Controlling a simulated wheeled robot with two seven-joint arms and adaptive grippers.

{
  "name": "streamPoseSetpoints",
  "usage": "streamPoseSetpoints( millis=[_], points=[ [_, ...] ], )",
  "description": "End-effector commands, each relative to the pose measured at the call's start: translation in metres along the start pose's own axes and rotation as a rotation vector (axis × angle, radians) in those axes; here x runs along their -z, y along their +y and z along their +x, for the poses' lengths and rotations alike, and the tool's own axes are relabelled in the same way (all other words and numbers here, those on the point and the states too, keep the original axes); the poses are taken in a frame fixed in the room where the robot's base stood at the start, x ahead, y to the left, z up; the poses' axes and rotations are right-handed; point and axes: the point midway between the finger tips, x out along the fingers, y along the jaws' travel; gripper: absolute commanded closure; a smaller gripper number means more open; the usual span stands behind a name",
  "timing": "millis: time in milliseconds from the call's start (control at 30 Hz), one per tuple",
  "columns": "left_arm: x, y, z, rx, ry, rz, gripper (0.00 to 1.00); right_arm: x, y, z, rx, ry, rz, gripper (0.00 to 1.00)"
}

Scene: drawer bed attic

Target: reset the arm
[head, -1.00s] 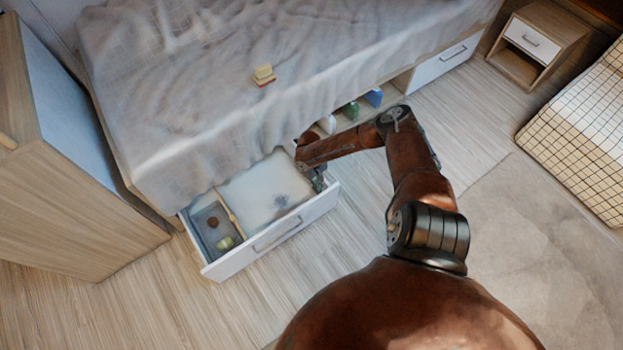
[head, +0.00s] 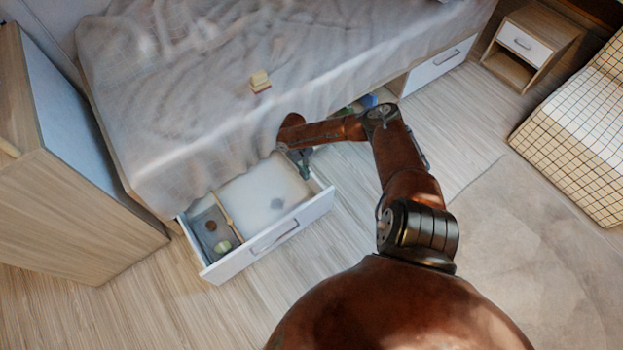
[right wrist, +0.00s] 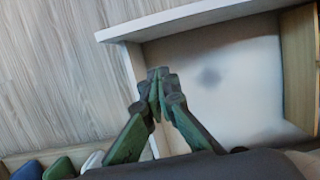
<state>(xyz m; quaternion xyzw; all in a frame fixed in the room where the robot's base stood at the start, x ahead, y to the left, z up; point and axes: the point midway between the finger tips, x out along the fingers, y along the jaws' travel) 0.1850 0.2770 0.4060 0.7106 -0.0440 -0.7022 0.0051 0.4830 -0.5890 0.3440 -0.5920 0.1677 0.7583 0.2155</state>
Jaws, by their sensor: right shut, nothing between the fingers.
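My right arm reaches from the lower right to the bed's side in the head view. My right gripper (head: 304,172) is at the right end of the open drawer, above its edge. In the right wrist view the fingers of the gripper (right wrist: 157,78) meet at the tips and hold nothing. The white-fronted drawer (head: 283,232) is pulled out under the bed; its white floor also shows in the right wrist view (right wrist: 235,85). My left gripper is not in view.
The drawer's left compartment holds a brown round item (head: 211,225) and a yellow-green item (head: 222,247). Small stacked blocks (head: 260,81) sit on the bed (head: 190,90). A nightstand (head: 528,45) stands at the upper right. Open floor lies right of the drawer.

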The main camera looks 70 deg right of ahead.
Motion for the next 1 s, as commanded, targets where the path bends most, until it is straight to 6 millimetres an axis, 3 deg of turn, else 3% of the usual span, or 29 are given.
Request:
streamPoseSetpoints(
  millis=[100,267,533,633,767,900,1000],
  points=[
    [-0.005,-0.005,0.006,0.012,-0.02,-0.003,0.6,0.0,0.0,-0.018,0.002,0.003,0.0,1.0],
    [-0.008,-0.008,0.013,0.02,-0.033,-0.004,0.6,0.0,0.001,-0.025,0.001,0.001,0.001,1.0],
    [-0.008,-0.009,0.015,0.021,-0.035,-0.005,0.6,-0.003,0.0,-0.022,0.0,-0.004,-0.004,1.0],
    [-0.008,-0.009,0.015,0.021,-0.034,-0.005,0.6,-0.017,-0.008,-0.006,-0.003,-0.022,-0.047,1.0],
    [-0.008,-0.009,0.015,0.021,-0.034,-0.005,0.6,-0.064,-0.034,0.041,-0.009,-0.071,-0.188,1.0],
    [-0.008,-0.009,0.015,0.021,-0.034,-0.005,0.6,-0.141,-0.076,0.095,0.01,-0.108,-0.406,1.0],
    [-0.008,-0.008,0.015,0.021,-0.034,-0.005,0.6,-0.202,-0.109,0.122,0.043,-0.102,-0.556,1.0]
  ],
)
